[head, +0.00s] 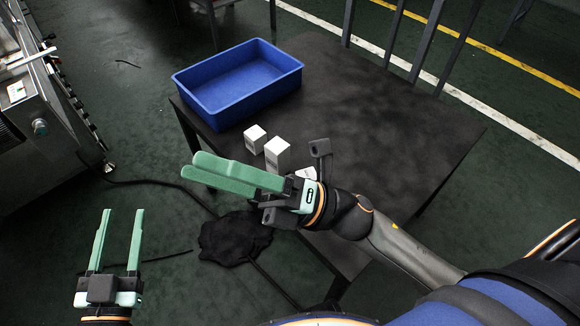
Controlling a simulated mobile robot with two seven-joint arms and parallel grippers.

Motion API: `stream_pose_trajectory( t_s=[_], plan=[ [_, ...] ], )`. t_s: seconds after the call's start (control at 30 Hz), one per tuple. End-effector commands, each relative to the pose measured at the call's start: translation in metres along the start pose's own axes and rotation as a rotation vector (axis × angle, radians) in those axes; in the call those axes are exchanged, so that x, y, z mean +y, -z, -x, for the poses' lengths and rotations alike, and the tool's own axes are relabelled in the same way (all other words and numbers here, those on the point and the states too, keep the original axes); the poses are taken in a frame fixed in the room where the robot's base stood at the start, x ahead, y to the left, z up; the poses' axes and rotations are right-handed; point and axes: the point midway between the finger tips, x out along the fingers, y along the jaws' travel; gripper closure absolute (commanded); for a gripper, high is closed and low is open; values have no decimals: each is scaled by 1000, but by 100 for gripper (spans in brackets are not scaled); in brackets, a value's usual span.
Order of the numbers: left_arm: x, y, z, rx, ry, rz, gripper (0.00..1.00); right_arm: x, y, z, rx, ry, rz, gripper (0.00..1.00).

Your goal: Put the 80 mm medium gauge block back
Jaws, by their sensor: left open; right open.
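Two white blocks stand upright near the left edge of the dark table (400,130): a smaller one (255,139) and, to its right and nearer, a taller one (277,154). A third white piece (306,173) shows partly behind my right gripper. I cannot read which one is the 80 mm medium gauge block. My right gripper (192,166) is open and empty, its green fingers pointing left past the table edge, just in front of the blocks. My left gripper (122,213) is open and empty over the floor at lower left.
An empty blue bin (238,83) sits at the table's far left corner. The table's middle and right are clear. A black cloth-like heap (233,238) and cables lie on the floor. A metal machine (40,105) stands at the left.

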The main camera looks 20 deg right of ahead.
Motion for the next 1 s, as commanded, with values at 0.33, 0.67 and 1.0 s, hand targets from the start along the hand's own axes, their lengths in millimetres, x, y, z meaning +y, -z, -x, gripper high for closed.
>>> stream_pose_trajectory(
  t_s=[0.33, 0.67, 1.0],
  plan=[
    [0, 0, 0, 2, 0, 0, 50, -82, -73, 115, -842, 5, -1151, 14],
    [0, 1, 0, 2, 0, 0, 50, -102, -68, 148, -1017, -37, -1385, 14],
    [0, 1, 0, 2, 0, 0, 50, -102, -68, 147, -1013, -35, -1379, 14]
  ],
)
